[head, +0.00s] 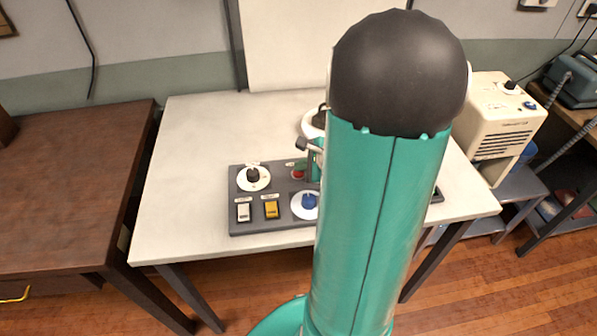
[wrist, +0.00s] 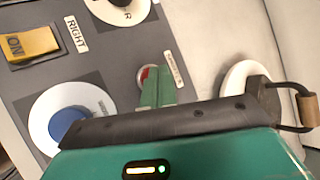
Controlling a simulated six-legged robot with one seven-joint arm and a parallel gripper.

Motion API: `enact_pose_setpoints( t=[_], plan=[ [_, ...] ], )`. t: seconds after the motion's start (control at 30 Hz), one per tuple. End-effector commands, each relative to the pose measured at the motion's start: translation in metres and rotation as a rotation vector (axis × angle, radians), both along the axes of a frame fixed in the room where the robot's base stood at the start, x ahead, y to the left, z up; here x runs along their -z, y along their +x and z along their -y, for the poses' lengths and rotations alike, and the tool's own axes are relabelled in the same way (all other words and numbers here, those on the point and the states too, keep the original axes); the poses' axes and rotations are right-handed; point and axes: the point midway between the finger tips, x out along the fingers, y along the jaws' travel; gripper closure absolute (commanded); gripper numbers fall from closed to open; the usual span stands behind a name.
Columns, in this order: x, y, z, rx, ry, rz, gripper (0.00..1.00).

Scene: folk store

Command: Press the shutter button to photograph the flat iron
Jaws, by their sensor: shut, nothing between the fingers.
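A dark grey control panel (head: 275,218) lies on the white table, and it fills much of the wrist view (wrist: 120,50). On it is a small red button (wrist: 144,74) with a pale rim and a label beside it; it also shows in the head view (head: 298,174). My gripper (wrist: 158,72) has its two green fingers together and empty. The fingertips overlap the right part of the red button in the wrist view; I cannot tell whether they touch it. I cannot make out the flat iron; my arm hides part of the table.
The panel also holds a black knob (head: 252,175), a blue knob (head: 309,201), a white switch (head: 243,212) and a yellow switch (head: 271,209). A white board (head: 285,45) stands behind. A brown desk (head: 65,180) is at left, a cream machine (head: 490,125) at right.

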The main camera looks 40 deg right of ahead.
Motion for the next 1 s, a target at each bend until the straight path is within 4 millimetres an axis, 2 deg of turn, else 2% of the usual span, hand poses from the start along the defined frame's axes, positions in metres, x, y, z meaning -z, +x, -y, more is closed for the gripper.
enact_pose_setpoints(
  t=[1.0],
  plan=[
    [0.0078, -0.0002, -0.0001, -0.001, 0.0, -0.001, 1.0]
  ],
)
